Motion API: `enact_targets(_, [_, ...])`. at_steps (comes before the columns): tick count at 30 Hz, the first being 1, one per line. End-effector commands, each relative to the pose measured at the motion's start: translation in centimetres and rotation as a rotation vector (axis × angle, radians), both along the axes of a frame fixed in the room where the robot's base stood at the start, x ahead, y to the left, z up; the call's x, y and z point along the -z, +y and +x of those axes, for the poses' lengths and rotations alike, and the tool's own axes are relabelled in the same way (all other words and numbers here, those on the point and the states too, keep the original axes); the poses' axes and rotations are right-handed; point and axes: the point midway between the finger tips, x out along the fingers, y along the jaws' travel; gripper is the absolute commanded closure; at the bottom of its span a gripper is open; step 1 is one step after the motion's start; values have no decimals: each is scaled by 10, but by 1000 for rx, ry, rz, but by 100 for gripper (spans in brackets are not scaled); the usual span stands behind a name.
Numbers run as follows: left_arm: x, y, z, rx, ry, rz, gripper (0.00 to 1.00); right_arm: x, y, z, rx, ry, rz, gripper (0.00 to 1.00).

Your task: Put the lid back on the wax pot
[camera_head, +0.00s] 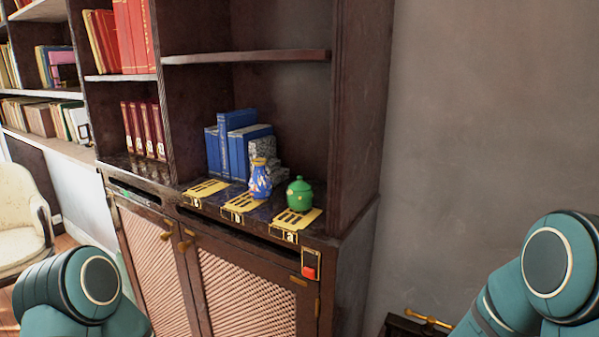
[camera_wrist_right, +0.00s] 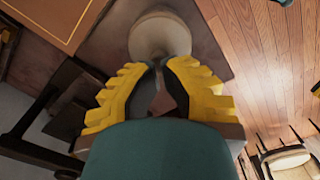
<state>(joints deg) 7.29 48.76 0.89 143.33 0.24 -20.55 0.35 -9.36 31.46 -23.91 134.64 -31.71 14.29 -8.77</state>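A green round pot (camera_head: 299,194) with a knobbed top stands on a yellow card at the right end of the cabinet ledge. Its top appears to be on. I cannot tell whether this is the wax pot, and no loose lid is clearly recognisable. In the right wrist view, my right gripper (camera_wrist_right: 158,70) shows yellow fingers with dark pads, tips close together. A pale round object (camera_wrist_right: 160,36) lies just beyond the tips. I cannot tell whether they touch it or what it is. My left gripper is out of view; only upper arm parts show in the head view.
A blue patterned vase (camera_head: 260,180) stands left of the green pot on another yellow card. Blue books (camera_head: 236,145) stand behind. A red button (camera_head: 309,272) is on the cabinet front. A cream armchair (camera_head: 22,215) is far left. The wrist view shows wooden floor (camera_wrist_right: 265,60).

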Motion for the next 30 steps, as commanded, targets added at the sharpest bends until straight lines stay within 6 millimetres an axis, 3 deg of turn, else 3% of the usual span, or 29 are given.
enact_targets(30, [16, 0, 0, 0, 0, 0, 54, 18, 0, 0, 0, 0, 0, 100])
